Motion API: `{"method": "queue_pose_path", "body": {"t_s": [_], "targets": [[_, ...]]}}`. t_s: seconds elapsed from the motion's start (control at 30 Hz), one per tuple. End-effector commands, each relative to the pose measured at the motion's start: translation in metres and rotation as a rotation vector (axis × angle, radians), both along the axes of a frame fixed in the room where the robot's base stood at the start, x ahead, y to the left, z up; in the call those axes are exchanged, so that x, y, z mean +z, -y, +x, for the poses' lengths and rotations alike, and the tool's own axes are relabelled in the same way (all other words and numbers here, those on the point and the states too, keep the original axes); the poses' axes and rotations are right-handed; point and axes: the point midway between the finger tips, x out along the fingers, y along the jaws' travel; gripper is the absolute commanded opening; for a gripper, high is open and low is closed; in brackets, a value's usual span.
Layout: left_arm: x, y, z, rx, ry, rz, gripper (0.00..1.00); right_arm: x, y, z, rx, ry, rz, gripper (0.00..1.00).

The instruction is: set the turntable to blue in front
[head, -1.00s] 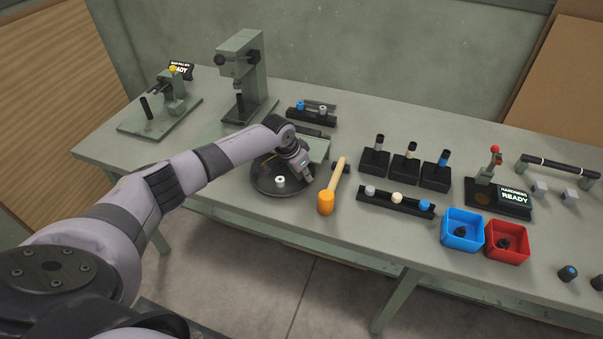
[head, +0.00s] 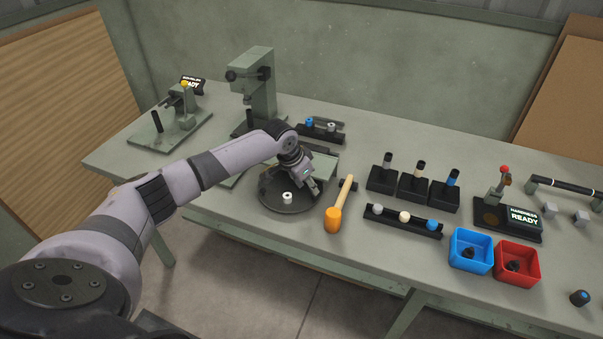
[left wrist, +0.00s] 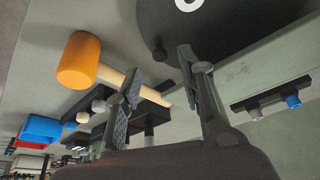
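The turntable (head: 265,192) is a dark round disc near the table's front edge, with a small white ring-shaped piece (head: 287,198) standing on it. The disc (left wrist: 230,25) and the white ring (left wrist: 188,4) also show at the top of the left wrist view, with a small dark knob (left wrist: 160,53) at the disc's rim. I see no blue mark on the disc. My left gripper (head: 313,188) is over the disc's right side, pointing down. In the wrist view its fingers (left wrist: 160,66) are apart, with the knob showing between their tips; I cannot tell whether they touch it. My right gripper is out of view.
A mallet (head: 334,218) with an orange head lies close right of the turntable. A rack (head: 395,220) with several pegs, a blue bin (head: 471,250) and a red bin (head: 517,264) are further right. A green press (head: 252,90) stands behind.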

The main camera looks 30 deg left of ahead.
Motion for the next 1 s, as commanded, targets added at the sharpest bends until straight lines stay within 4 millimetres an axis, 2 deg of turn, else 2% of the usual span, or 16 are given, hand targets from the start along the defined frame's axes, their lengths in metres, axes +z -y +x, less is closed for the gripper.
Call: {"method": "queue_pose_path", "body": {"t_s": [0.1,0.23,0.5,0.77,0.83,0.93,1.0], "targets": [[0.026,-0.005,-0.009,0.0,0.004,0.002,0.36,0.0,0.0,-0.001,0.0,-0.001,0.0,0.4],[0.048,-0.008,-0.018,-0.001,0.003,0.003,0.36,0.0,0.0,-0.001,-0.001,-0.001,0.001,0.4],[0.07,-0.01,-0.027,0.001,0.0,0.001,0.36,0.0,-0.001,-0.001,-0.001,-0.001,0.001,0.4],[0.071,-0.01,-0.028,0.001,0.0,0.001,0.36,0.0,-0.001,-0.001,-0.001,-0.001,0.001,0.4],[0.069,-0.011,-0.028,-0.001,0.003,0.003,0.31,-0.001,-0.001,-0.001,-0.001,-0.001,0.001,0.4],[0.053,-0.015,-0.029,-0.023,0.041,0.028,0.25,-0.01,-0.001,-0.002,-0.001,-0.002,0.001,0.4],[0.032,-0.02,-0.03,-0.064,0.108,0.07,0.2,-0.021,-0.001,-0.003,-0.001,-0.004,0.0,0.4]]}}
